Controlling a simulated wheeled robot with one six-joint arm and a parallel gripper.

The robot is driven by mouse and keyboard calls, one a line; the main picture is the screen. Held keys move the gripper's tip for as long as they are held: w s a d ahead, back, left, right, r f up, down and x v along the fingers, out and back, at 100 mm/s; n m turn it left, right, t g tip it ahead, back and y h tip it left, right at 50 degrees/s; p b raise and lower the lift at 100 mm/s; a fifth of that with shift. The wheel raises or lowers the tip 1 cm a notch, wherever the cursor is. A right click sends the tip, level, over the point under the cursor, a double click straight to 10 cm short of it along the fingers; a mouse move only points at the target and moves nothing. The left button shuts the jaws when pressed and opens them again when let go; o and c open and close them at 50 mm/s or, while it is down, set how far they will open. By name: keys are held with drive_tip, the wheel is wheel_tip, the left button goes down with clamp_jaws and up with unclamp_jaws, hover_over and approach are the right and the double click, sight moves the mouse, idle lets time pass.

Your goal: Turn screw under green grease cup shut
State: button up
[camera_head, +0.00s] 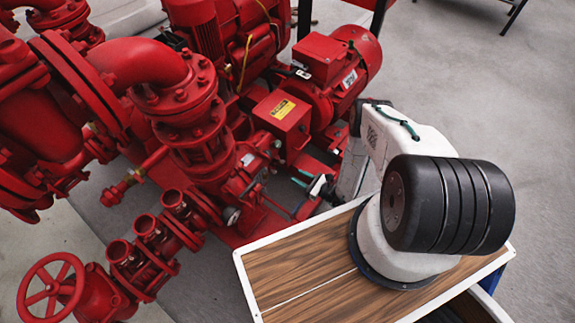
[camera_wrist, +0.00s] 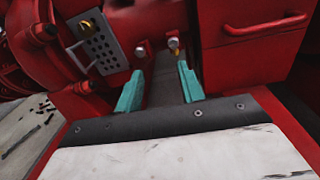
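My gripper (camera_wrist: 159,68) shows in the wrist view with its two teal fingers apart and nothing visible between them. Ahead of the right fingertip is a small silver screw head (camera_wrist: 173,43) with a brass-coloured part under it. A second silver bolt head (camera_wrist: 140,53) is ahead of the left fingertip. I cannot tell which of them is the task's screw, or whether a finger touches either. In the head view my gripper (camera_head: 308,181) is low beside the red pump, partly hidden by my arm.
A red motor (camera_head: 335,75) and a red box with a yellow label (camera_head: 283,115) stand close to my arm. In the wrist view a red panel with a handle (camera_wrist: 265,27) is at right and a perforated metal plate (camera_wrist: 97,44) at left. Grey floor (camera_head: 480,95) is open at right.

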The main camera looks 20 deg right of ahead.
sight(284, 163)
drive_tip(key=shift+t+h, duration=0.4)
drive_tip(key=shift+h, duration=0.1)
drive_tip(key=x, duration=0.2)
drive_tip(key=d+x, duration=0.1)
drive_tip(key=x, duration=0.2)
drive_tip(key=w+x, duration=0.1)
drive_tip(key=x, duration=0.2)
drive_tip(key=shift+d+r, duration=0.2)
drive_tip(key=shift+d, duration=0.05)
drive_tip(key=shift+m, duration=0.3)
clamp_jaws()
